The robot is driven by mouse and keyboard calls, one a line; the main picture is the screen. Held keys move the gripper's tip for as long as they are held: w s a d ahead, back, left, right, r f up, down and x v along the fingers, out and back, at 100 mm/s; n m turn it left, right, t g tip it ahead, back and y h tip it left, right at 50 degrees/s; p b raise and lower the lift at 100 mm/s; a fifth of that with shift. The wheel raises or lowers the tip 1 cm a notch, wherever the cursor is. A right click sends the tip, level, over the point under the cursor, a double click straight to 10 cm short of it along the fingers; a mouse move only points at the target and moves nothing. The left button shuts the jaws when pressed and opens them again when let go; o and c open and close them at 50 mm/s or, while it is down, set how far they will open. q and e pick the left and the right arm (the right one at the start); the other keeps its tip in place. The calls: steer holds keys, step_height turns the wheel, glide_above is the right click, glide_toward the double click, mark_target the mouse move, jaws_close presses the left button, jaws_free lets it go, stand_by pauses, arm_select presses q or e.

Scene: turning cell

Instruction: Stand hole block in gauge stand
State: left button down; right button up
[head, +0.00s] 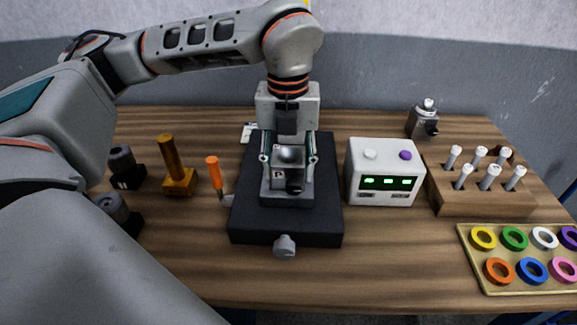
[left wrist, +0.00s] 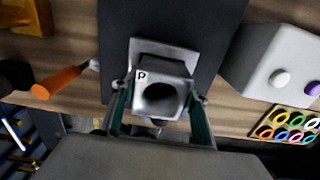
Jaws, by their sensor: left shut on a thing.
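The hole block (left wrist: 178,76) is a grey metal block with a round dark hole and a small white "P" label. My left gripper (head: 288,160) is shut on it, one finger on each side, pointing down. The hole block also shows in the head view (head: 289,154) between the fingertips. The gauge stand (head: 247,220) is a dark flat base with a grey raised seat in its middle and a round knob at the front. The block is over or at this seat; I cannot tell whether it rests on it. My right gripper is not in view.
A white box with green displays (head: 380,190) stands close right of the stand. A wooden rack of white-topped pins (head: 485,205) and a tray of coloured rings (head: 520,280) are farther right. An orange-handled tool (head: 212,170) and a brass stamp-like piece (head: 178,183) are left.

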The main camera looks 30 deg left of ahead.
arm_select(q)
steer(key=c, duration=1.1)
jaws_free()
steer(key=shift+s+f, duration=0.1)
steer(key=shift+f, duration=0.2)
steer(key=shift+o, duration=0.2)
step_height(320, 180, up, 12)
